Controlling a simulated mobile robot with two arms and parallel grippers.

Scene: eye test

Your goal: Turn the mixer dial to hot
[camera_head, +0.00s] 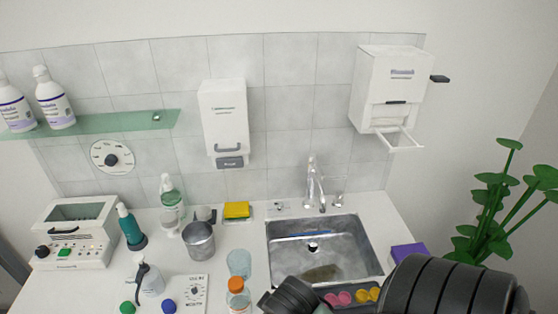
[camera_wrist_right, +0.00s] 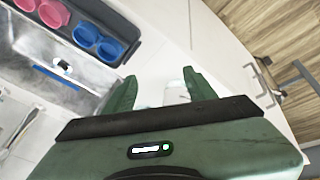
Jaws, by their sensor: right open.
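A round white dial (camera_head: 112,156) with a black knob in its middle is on the tiled wall at the left, below the green shelf. Its marks are too small to read. A flat white plate (camera_head: 195,293) with a scale and a small dark knob lies on the counter at the front; I cannot tell which is the mixer dial. The chrome tap (camera_head: 313,186) stands behind the sink. My right gripper (camera_wrist_right: 160,90) is open in the right wrist view, with a whitish bottle (camera_wrist_right: 177,92) seen beyond the gap between its green fingers. It touches neither dial. My left gripper is out of view.
A sink (camera_head: 320,242) is in the middle of the counter. A white device (camera_head: 75,240), a teal bottle (camera_head: 130,228), a metal cup (camera_head: 199,242) and an orange-capped jar (camera_head: 238,298) crowd the left. A plant (camera_head: 490,215) stands right. My dark arm links cover the front right.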

